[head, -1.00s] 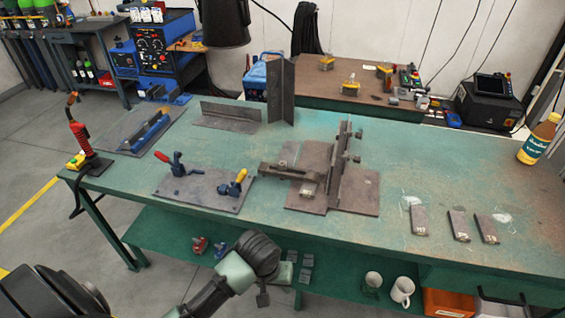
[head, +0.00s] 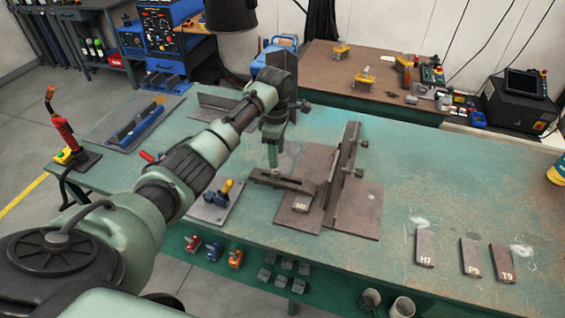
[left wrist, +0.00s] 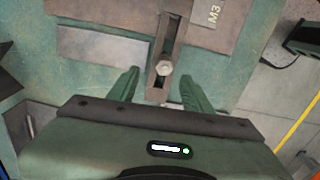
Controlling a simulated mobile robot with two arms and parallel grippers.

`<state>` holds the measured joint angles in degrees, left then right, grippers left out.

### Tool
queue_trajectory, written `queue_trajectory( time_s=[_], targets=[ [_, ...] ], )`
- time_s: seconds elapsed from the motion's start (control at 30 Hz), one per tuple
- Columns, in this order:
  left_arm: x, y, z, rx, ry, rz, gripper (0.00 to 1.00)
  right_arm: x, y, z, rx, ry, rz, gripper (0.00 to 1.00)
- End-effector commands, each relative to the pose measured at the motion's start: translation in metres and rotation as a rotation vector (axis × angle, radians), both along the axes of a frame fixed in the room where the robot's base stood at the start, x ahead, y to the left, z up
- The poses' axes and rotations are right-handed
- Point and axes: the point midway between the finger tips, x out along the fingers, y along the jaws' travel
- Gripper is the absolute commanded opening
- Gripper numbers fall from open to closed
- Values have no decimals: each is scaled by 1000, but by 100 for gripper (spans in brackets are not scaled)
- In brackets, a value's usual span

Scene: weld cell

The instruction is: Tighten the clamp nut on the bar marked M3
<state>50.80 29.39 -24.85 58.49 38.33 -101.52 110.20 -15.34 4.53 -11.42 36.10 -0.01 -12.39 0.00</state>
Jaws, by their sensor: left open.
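The bar marked M3 (left wrist: 208,10) shows at the top of the left wrist view. In the head view the marked bar (head: 300,206) lies at the end of a slotted clamp strap (head: 290,183); its lettering is too small there to read surely. In the left wrist view the clamp nut (left wrist: 165,68) sits on the slotted strap (left wrist: 167,38). My left gripper (head: 272,162) points down over the strap's left end. Its open fingers (left wrist: 159,76) are on either side of the nut, apart from it. In the head view the gripper hides the nut. My right gripper is not in view.
An upright steel angle (head: 346,165) stands close right of the strap. A toggle-clamp plate (head: 212,207) lies left, partly behind my arm. Three loose bars marked H7 (head: 425,247), P9 or similar (head: 470,256) and T9 (head: 502,262) lie right. Table space between is clear.

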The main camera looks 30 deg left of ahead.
Motion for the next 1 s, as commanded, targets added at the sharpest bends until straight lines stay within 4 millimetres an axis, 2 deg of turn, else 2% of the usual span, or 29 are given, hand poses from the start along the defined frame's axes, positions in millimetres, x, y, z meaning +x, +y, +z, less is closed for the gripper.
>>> queue_trajectory(
  time_s=[0.2,0.3,0.4,0.6,0.77,0.8,0.97,1.0],
  targets=[
    [-2,-1,-36,0,4,-3,50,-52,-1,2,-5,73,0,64],
    [-2,-1,-51,1,4,-4,50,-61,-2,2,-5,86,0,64],
    [-2,-1,-62,0,3,-4,50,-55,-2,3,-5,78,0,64],
    [-2,-1,-71,2,2,-5,50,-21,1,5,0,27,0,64],
    [-2,-1,-71,1,0,-5,50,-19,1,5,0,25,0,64],
    [-1,-1,-71,1,0,-5,47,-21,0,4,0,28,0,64],
    [-1,-1,-71,1,0,-5,2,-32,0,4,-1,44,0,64],
    [-1,-1,-71,1,0,-5,0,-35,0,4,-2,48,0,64]
  ],
)
